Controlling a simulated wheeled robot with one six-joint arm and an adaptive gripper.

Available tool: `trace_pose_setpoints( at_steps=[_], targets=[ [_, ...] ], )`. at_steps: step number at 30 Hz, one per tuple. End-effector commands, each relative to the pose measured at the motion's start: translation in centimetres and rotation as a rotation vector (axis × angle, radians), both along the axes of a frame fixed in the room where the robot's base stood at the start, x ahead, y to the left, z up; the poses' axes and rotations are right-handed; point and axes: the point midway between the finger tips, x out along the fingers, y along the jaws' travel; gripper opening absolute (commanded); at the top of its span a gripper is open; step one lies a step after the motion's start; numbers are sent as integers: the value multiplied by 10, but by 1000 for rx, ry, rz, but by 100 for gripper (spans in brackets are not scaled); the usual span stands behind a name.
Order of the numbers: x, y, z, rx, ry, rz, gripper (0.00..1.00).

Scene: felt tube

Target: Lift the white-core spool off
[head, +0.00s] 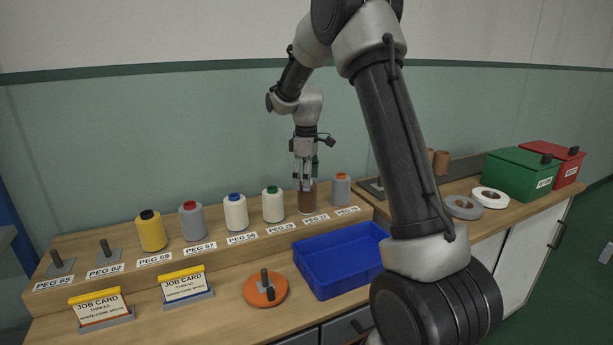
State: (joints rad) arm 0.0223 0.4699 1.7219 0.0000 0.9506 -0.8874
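My gripper (305,186) points straight down over a brown spool (307,203) on the raised shelf. Its fingers are at the spool's top and hide the core, so I cannot see the core's colour or whether the fingers touch or grip it. No white core shows on the other spools: a yellow one with a black core (152,233), a grey one with a red core (193,223), a white one with a blue core (235,214), a white one with a green core (273,206) and a grey one with an orange core (340,190).
Two bare pegs (105,252) stand at the shelf's left. Two job cards (185,286), a blue tray (338,262) and an orange disc with a peg (263,291) are on the lower bench. Tape rolls (463,208) and a green box (520,173) are at right.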

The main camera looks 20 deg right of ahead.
Motion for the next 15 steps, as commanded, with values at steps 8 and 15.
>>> trace_pose_setpoints(
  at_steps=[8, 15],
  targets=[
    [-1, 0, -44, 0, 3, -2, 81],
    [-1, 0, -67, 0, 0, -2, 81]
  ],
)
